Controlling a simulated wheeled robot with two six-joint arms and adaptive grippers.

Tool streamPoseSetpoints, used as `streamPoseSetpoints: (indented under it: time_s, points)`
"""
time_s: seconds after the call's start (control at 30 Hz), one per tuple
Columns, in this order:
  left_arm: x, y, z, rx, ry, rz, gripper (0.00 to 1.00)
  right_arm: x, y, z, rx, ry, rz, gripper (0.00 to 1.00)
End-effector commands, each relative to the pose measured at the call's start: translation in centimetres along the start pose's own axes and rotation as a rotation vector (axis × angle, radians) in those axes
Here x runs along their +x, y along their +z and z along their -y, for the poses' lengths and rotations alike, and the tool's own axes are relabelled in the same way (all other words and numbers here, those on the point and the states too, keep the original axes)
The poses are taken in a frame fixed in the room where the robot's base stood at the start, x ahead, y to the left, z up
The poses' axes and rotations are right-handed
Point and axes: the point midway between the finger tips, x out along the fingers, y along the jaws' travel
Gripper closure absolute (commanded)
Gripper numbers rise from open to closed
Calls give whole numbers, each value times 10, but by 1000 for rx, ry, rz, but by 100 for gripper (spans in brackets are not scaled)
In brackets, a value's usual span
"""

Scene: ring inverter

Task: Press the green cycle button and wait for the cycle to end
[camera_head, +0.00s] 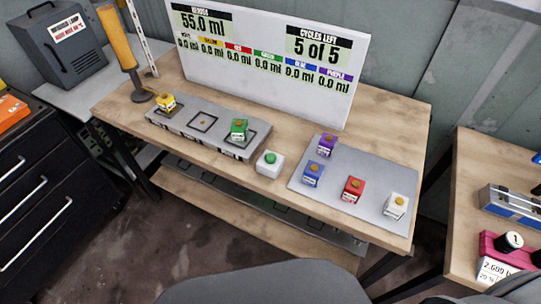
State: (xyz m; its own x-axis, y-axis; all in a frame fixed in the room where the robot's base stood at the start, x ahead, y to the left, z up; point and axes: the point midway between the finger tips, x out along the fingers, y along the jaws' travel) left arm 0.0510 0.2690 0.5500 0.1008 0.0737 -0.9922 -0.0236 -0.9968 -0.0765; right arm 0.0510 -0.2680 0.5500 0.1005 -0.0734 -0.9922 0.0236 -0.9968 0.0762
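The green cycle button (271,157) sits on top of a small white box (268,168) near the front of the wooden table, between a grey tray and a grey mat. Nothing touches it. The white display board (270,75) behind reads 55.0 ml at the left and "cycles left 5 of 5" at the right. Its row of colour labels reads 0.0 ml. Neither of my grippers shows in the head view.
The tray (175,125) holds a yellow container (167,102) and a green container (239,130), with an empty middle square. The mat (335,165) bears purple (327,146), blue (313,174), red (352,189) and white (396,206) containers. An amber cylinder (116,38) stands at the back left.

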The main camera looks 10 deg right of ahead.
Motion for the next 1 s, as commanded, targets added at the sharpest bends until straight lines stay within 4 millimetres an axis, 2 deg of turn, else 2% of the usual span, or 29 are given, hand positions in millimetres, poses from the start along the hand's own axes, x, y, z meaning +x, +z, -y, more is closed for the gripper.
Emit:
streamPoseSetpoints:
  time_s: [0.03,0.13,1.0]
  points:
    - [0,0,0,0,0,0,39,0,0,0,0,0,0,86]
    - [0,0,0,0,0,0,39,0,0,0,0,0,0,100]
    - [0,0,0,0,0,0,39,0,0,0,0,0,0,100]
